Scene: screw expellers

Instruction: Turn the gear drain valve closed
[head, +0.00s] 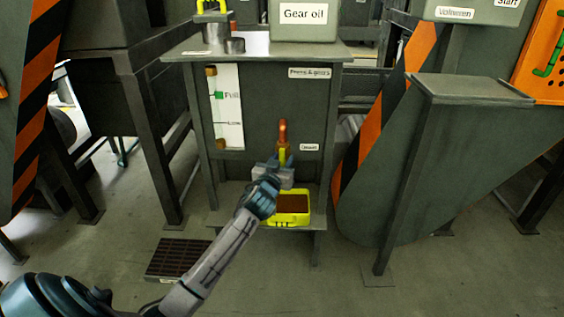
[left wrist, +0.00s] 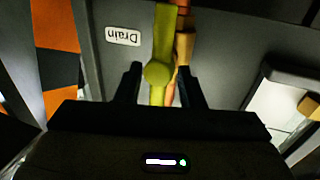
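The gear drain valve is on the front of the dark grey gear oil cabinet. Its yellow handle (head: 282,156) hangs upright below a copper-coloured pipe (head: 282,131), roughly in line with it. In the left wrist view the yellow handle (left wrist: 160,72) has a round hub, with the copper pipe (left wrist: 184,48) beside it. My left gripper (head: 272,163) is in front of the valve. In the left wrist view its two fingers (left wrist: 159,88) stand on either side of the handle, with gaps visible, so it is open. My right gripper is not in view.
A yellow tray (head: 304,218) with brown contents sits on the low shelf under the valve. A "Drain" label (left wrist: 123,36) is beside the handle. A level gauge (head: 227,106) is on the cabinet's left. A striped machine guard (head: 385,105) stands to the right. A floor grate (head: 177,258) lies front left.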

